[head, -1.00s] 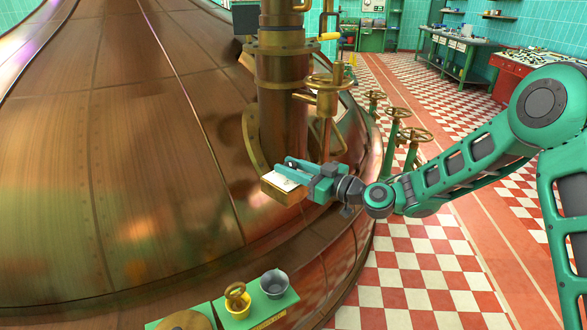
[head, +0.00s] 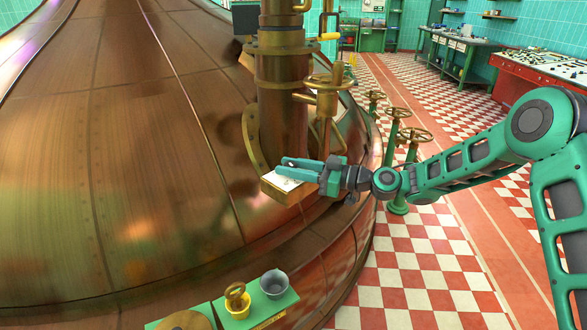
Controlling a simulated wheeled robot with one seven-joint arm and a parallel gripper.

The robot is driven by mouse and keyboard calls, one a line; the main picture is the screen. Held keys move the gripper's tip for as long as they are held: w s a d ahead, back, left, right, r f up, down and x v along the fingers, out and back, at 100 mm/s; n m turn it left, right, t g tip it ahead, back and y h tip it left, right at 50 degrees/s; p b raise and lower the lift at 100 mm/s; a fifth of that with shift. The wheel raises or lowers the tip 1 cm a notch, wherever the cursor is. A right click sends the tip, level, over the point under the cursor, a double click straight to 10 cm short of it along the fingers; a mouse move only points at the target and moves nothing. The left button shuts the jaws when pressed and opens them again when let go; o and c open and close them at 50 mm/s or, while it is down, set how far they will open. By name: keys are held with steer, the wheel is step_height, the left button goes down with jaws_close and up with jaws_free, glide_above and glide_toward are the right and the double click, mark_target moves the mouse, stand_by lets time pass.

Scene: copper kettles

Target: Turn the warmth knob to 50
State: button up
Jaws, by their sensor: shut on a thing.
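A small brass box with a white dial face (head: 279,183) stands out from the lower part of the big copper kettle, near the middle of the head view. My gripper (head: 290,166) reaches in from the right, and its green fingers lie over the dial face. It is shut on the warmth knob, which the fingers hide. The marks on the dial are too small and too covered to read.
The copper kettle (head: 130,150) fills the left. A brass pipe column (head: 283,95) and a brass handwheel (head: 331,81) stand just behind the box. Several valve wheels on green stands (head: 397,136) stand right of it.

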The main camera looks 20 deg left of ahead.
steer(key=o, duration=1)
steer(key=shift+w+d, duration=0.15)
steer(key=shift+w, duration=0.35)
steer(key=shift+o, duration=0.2)
steer(key=shift+s, duration=0.25)
steer(key=d, duration=1)
steer(key=shift+d, duration=0.35)
steer(key=shift+w, duration=0.1)
